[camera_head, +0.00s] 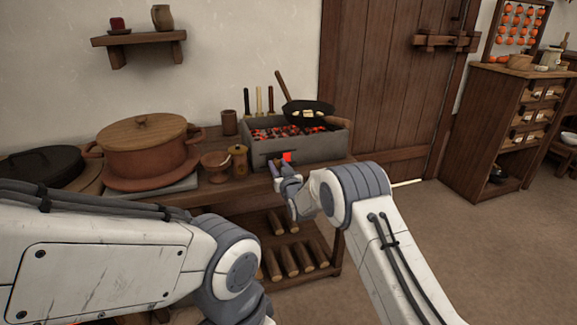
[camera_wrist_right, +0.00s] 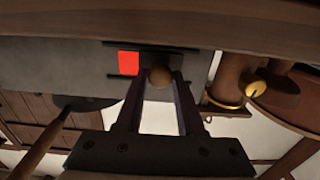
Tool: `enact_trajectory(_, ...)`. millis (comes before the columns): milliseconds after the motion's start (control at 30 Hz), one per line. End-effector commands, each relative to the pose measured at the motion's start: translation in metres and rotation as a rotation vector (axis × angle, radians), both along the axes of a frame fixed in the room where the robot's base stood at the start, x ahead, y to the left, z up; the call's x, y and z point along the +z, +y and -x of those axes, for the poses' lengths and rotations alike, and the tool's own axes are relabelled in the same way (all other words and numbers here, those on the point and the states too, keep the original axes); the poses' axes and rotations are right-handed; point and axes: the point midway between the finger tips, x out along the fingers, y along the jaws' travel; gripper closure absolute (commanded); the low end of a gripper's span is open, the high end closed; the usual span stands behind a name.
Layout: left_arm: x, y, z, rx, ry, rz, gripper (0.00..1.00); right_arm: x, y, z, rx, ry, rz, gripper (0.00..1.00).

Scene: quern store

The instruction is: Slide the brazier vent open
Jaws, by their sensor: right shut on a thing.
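The brazier (camera_head: 322,147) is a grey box of glowing coals on the wooden bench. On its front is the vent, a dark sliding plate (camera_wrist_right: 182,57) between thin rails. A bright red patch (camera_head: 287,157) shows beside the plate; it also shows in the right wrist view (camera_wrist_right: 128,63), so the vent is at least partly open. My right gripper (camera_head: 276,170) is at the brazier's front. In the wrist view its fingers (camera_wrist_right: 160,82) are shut on the round wooden vent knob (camera_wrist_right: 160,75). My left arm shows at lower left, but its gripper is out of view.
A pan (camera_head: 309,112) with a long handle rests on the brazier. Logs (camera_head: 290,260) lie on the shelf below. Open floor lies to the right.

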Motion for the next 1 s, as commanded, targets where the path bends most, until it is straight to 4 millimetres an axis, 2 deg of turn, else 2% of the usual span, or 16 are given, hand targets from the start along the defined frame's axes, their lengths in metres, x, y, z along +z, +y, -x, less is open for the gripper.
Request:
enact_trajectory(33, -0.002, 0.0, 0.0, 0.0, 0.0, 0.0, 0.5, -0.001, 0.009, 0.003, 0.003, 0.001, 0.001, 1.0)
enact_trajectory(100, -0.003, 0.0, 0.0, 0.0, 0.0, 0.0, 0.5, -0.001, 0.014, 0.005, 0.001, 0.001, 0.001, 1.0)
enact_trajectory(400, -0.002, 0.0, 0.0, 0.0, 0.0, 0.0, 0.5, -0.001, 0.019, 0.006, 0.004, 0.001, 0.003, 1.0)
enact_trajectory(433, -0.003, 0.0, 0.0, 0.0, 0.0, 0.0, 0.5, -0.001, 0.019, 0.006, 0.005, 0.001, 0.003, 0.55)
enact_trajectory(500, -0.002, 0.0, 0.0, 0.0, 0.0, 0.0, 0.5, -0.001, 0.019, 0.006, 0.006, 0.001, 0.003, 0.35)
enact_trajectory(833, -0.002, 0.0, 0.0, 0.0, 0.0, 0.0, 0.5, 0.0, 0.015, 0.006, -0.001, 0.001, 0.001, 0.35)
enact_trajectory(1000, 0.002, 0.0, 0.0, 0.0, 0.0, 0.0, 0.5, 0.001, 0.011, 0.018, -0.001, 0.003, 0.002, 0.35)
